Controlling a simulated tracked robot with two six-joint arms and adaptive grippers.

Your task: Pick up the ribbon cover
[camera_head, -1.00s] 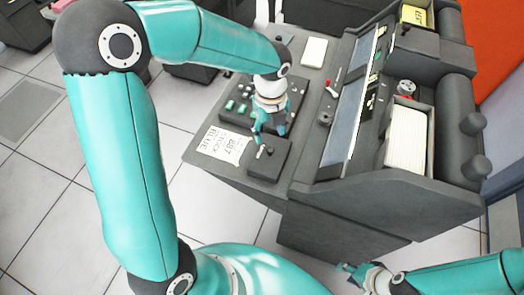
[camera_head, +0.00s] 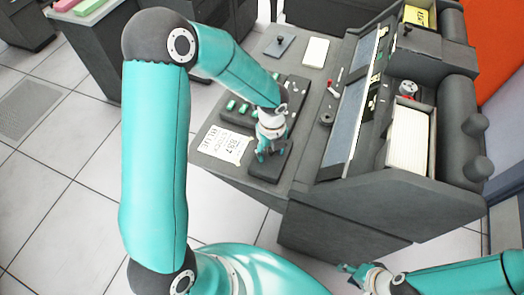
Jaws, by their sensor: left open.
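The ribbon cover looks to be the dark grey block (camera_head: 266,174) at the front edge of the console's side desk. A small knob showed on its top earlier, but my gripper now hides it. My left gripper (camera_head: 265,153) points down over this block, open, with its fingers at the knob's place. I cannot tell whether the fingers touch it. My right gripper (camera_head: 352,271) is low at the bottom of the view, in front of the console and away from the cover. Its fingers are too small to read.
A white paper card with printing (camera_head: 225,145) lies left of the cover. A dark panel with green keys (camera_head: 244,107) sits behind it. The console's sloped panel (camera_head: 345,120) rises to the right, with a stack of white cards (camera_head: 410,138) beyond.

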